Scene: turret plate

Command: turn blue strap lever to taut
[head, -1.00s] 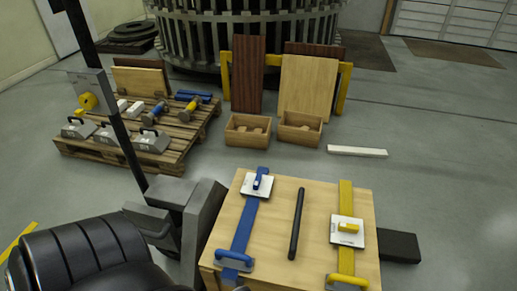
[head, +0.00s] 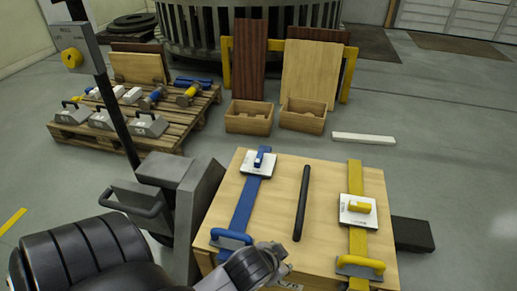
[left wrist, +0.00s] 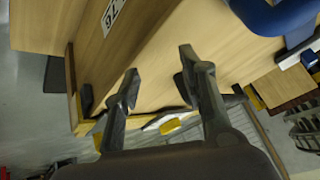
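The blue strap (head: 246,203) runs along the left side of the wooden box top (head: 275,205). The blue lever (head: 261,158) stands on a white plate at the strap's far end, pointing away from me. A blue handle (head: 231,238) sits at its near end. My left gripper (head: 279,258) is at the box's front edge, right of the blue handle and well short of the lever. In the left wrist view the gripper (left wrist: 157,63) has its fingers apart, with nothing between them; part of the blue handle (left wrist: 275,15) shows at the upper right. My right gripper is not in view.
A black bar (head: 301,203) lies on the middle of the box top. A yellow strap (head: 356,245) with its own lever (head: 359,207) and handle (head: 360,266) is at the right.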

